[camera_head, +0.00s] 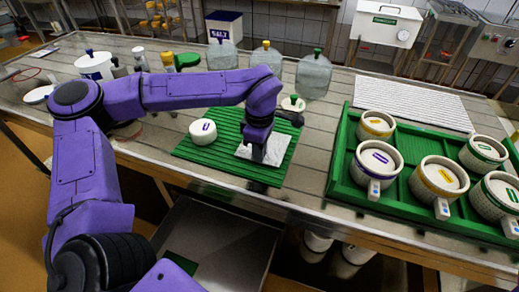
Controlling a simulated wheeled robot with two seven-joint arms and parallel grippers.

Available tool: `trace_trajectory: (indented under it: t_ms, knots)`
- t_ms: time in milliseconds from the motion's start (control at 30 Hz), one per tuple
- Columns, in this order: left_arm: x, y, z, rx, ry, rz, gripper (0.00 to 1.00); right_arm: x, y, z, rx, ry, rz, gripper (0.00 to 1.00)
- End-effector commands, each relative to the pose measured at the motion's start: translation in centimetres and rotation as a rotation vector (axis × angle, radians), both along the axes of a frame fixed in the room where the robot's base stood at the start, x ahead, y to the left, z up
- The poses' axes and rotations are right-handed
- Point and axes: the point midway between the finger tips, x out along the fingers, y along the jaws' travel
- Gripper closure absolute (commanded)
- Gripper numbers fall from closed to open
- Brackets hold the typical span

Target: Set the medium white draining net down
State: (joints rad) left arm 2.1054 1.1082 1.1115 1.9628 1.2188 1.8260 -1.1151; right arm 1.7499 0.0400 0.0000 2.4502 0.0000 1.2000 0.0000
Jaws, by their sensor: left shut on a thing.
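The white draining net (268,154) is a pale, flat, slightly crumpled square over the right part of the green ribbed mat (215,161). My left gripper (258,142) points down at the net and is shut on it. The gripper's tips and the net's pinched part are partly hidden by the gripper itself. I cannot tell whether the net lies fully on the mat. A white round mould (203,131) with a purple mark stands on the left part of the mat, apart from the net. My right gripper is not in view.
A green tray (342,180) with several lidded moulds (376,160) stands at the right. Clear bottles (313,78) and a small white mould with a green top (293,103) stand behind the mat. A white ribbed sheet (412,103) lies at the back right.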

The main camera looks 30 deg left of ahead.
Motion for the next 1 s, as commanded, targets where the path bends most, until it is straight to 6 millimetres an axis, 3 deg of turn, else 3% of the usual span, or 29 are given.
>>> trace_trajectory:
  t_ms: [367,400,467,767,867,1000]
  knots:
    - [0.0,-0.1,-0.5,0.0,-0.001,-0.001,1.0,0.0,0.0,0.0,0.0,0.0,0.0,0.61]
    - [0.0,-0.1,-0.4,0.0,-0.001,-0.001,0.79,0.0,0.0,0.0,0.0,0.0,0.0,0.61]
    - [0.0,-0.1,-0.4,0.0,-0.001,-0.001,0.63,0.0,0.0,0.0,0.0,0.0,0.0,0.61]
    - [0.0,-0.1,-0.2,-0.001,-0.002,-0.001,0.63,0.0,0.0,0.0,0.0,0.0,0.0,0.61]
    - [0.1,0.0,1.0,0.0,-0.005,0.001,0.63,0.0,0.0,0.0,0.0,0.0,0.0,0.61]
    - [0.1,-0.1,4.5,0.001,-0.008,-0.001,0.63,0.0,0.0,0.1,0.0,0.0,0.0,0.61]
